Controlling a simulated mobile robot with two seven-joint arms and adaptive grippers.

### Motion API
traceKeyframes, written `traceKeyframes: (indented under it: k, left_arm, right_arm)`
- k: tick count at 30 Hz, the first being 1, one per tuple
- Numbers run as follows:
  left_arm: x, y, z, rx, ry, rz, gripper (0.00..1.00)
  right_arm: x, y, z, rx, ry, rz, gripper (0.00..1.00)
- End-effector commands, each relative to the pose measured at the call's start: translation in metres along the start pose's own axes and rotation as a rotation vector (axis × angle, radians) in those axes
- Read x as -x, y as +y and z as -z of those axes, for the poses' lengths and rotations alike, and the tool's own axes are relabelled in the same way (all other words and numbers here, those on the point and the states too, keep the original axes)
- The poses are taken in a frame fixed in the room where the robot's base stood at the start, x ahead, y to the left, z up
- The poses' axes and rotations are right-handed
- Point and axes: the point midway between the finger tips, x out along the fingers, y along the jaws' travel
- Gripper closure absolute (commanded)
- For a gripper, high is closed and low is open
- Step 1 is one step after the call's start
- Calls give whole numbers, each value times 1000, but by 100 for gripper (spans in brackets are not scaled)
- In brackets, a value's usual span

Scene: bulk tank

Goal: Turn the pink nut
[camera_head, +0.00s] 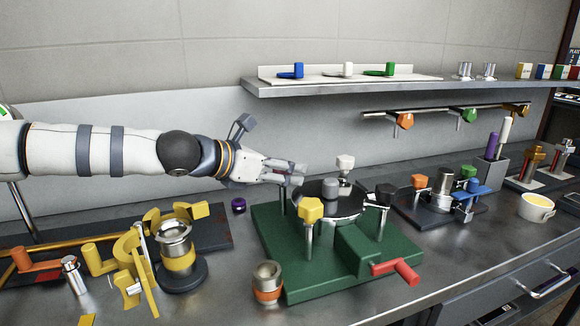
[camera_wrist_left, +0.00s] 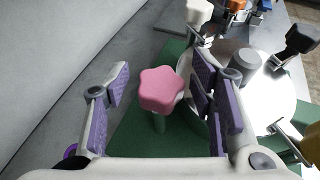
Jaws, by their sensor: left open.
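The pink nut (camera_wrist_left: 161,90) is a star-shaped knob on a post at the back left corner of the green base (camera_head: 345,277). In the head view my left gripper's fingers hide it. My left gripper (camera_head: 289,173) reaches in from the left, over that corner. In the left wrist view its purple-padded fingers (camera_wrist_left: 158,104) are open, one on each side of the nut. Gaps show between the pads and the nut, so it is not gripped. My right gripper is not in view.
A yellow knob (camera_head: 312,210), a white knob (camera_head: 345,162) and a dark knob (camera_head: 386,190) stand around the round metal lid (camera_head: 344,205). A red handle (camera_head: 398,270) sticks out in front. Yellow fittings (camera_head: 130,255) stand to the left; a shelf (camera_head: 350,85) hangs behind.

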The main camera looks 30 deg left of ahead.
Motion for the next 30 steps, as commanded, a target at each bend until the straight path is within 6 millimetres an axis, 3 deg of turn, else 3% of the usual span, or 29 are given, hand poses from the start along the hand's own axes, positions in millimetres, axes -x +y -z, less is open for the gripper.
traceKeyframes:
  k: [3,9,20,30]
  left_arm:
    - [1,0,-2,-1,-4,0,54]
    - [1,0,-2,-1,-3,-1,98]
    - [2,0,-4,-22,-3,34,98]
    - [1,2,-2,-106,5,224,98]
  right_arm:
    - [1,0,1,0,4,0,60]
    - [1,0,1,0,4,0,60]
    - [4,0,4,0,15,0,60]
    - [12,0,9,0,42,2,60]
